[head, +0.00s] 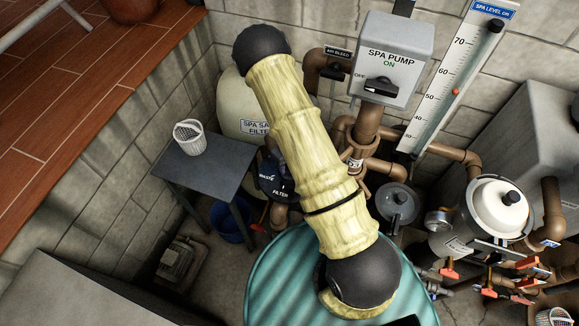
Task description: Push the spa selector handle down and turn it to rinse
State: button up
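The spa selector is a dark multiport valve head (274,184) beside the tan spa sand filter tank (236,108). Its face carries white lettering, of which "WASTE" and "FILTER" can be read. My arm, in a pale yellow sleeve with black joints, crosses in front and covers the right part of the valve. The handle and its pointer position cannot be made out, nor can a rinse mark. My gripper does not show; the arm's far end is hidden behind the sleeve.
A dark small table (205,168) with a white basket (189,137) stands left of the valve. A blue bucket (230,221) is below. The grey spa pump switch box (391,62), brown pipes (367,122) and a white-lidded canister (496,207) crowd the right. A teal striped surface (290,270) fills the lower middle.

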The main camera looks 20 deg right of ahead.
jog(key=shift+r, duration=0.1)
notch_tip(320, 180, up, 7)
jog(key=p, duration=0.7)
